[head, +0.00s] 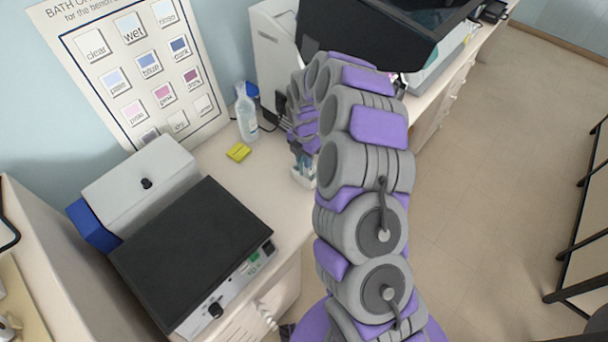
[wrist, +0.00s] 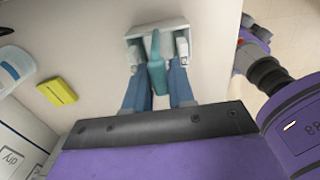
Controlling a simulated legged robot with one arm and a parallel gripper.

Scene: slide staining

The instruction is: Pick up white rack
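The white rack (wrist: 137,29) stands on the bench near its edge, at the top middle of the wrist view. A teal upright handle rises from it towards the camera. My gripper (wrist: 158,72) is over the rack, with its two blue fingers one on each side of the teal handle. The fingers look apart, with narrow gaps beside the handle. In the head view the white rack (head: 305,181) shows only in part beneath my gripper (head: 302,160); my arm and fingers hide much of it.
A yellow sponge-like block (head: 238,152) and a clear bottle (head: 247,115) stand left of the rack. A black-topped device (head: 195,255) and a white box (head: 140,180) fill the near left bench. A large machine (head: 275,50) stands behind. The bench around the rack is clear.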

